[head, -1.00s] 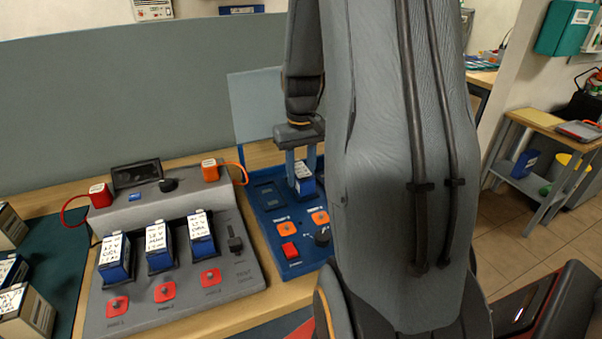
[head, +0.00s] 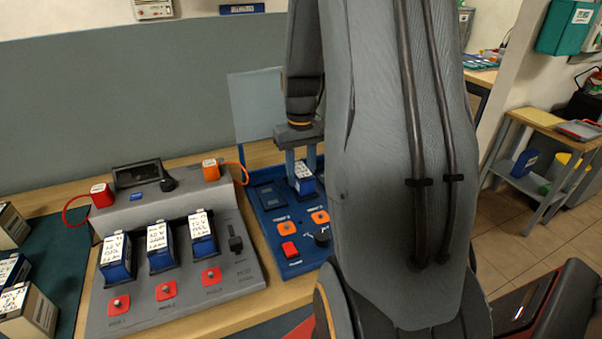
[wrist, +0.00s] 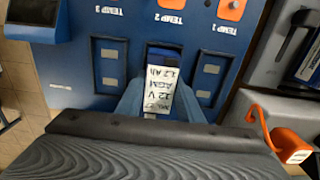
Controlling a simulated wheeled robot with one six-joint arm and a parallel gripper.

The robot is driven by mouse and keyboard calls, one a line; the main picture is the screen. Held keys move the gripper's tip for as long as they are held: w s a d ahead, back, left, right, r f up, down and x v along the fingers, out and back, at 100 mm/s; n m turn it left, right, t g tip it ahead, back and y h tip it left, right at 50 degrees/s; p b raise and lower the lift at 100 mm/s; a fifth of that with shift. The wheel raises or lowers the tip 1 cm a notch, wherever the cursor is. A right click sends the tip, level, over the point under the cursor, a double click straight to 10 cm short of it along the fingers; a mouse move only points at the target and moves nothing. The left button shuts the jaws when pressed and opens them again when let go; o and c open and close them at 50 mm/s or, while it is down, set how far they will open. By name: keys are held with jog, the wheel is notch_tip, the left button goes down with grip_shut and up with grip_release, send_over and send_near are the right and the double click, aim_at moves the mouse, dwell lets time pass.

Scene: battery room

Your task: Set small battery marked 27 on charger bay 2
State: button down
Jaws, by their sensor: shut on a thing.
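My gripper (head: 301,165) points down over the blue unit (head: 262,218) and is shut on a small blue battery (head: 305,186) with a white label. In the wrist view the battery (wrist: 160,92) sits between the fingers, at the middle of three bays. Its label reads roughly 12 V AGM; the number line is too small to read surely. An empty bay (wrist: 110,65) lies to its left and another (wrist: 208,75) to its right. I cannot tell whether the battery rests fully on the bay. My arm hides the right part of the blue unit in the head view.
A grey unit (head: 170,288) on the left holds three blue batteries, with red buttons in front. A red clip (head: 101,195) and an orange clip (head: 210,169) with cables sit on it. More batteries (head: 25,310) stand at the far left. A grey panel (head: 120,105) rises behind.

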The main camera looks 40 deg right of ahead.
aim_at(301, 170)
jog(key=shift+f, duration=0.45)
jog(key=c, duration=1.5)
grip_release()
jog(key=shift+r, duration=0.1)
jog(key=shift+r+p, duration=4.35)
jog(key=shift+r, duration=1.05)
jog(key=shift+s, duration=0.1)
